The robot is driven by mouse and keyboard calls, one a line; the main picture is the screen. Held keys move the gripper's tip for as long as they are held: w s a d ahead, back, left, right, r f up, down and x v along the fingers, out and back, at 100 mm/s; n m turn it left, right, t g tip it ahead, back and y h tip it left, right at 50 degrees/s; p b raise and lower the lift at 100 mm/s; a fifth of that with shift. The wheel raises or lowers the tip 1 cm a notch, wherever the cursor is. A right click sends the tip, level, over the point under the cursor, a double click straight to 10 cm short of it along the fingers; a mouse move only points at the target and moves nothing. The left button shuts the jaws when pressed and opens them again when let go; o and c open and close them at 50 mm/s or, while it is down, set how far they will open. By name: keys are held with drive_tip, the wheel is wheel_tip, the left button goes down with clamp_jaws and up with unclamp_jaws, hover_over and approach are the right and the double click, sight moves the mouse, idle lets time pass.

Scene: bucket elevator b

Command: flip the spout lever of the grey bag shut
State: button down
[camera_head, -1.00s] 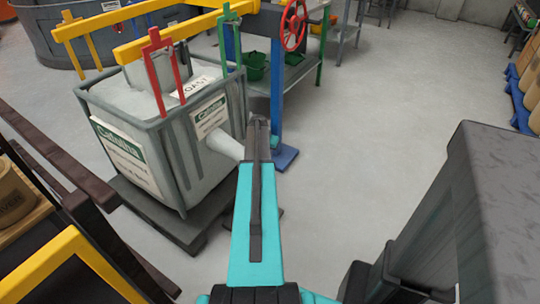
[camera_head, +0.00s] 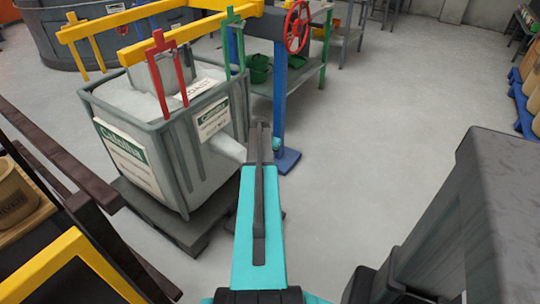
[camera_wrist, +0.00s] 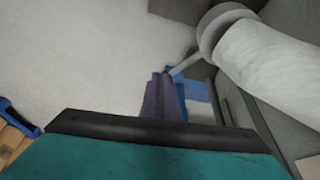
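A thin grey lever (camera_wrist: 187,62) runs from the collar down-left. My gripper (camera_wrist: 163,80) shows there as narrow dark fingers close together, with no gap visible. The lever's free end meets or overlaps the fingertips; I cannot tell whether they touch. In the head view my gripper (camera_head: 261,128) is just right of the spout's end, and the lever cannot be made out.
A blue post (camera_head: 280,90) with a red handwheel (camera_head: 297,26) stands just beyond my gripper. Yellow bars with red and green hangers stand over the bin. A dark pallet (camera_head: 170,220) lies under it.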

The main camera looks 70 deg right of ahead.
drive_tip(key=s+a+r, duration=0.3)
drive_tip(key=a+r, duration=0.4)
drive_tip(key=r, duration=0.2)
drive_tip(key=shift+r, duration=0.2)
idle(0.3)
drive_tip(key=shift+s, duration=0.2)
idle(0.3)
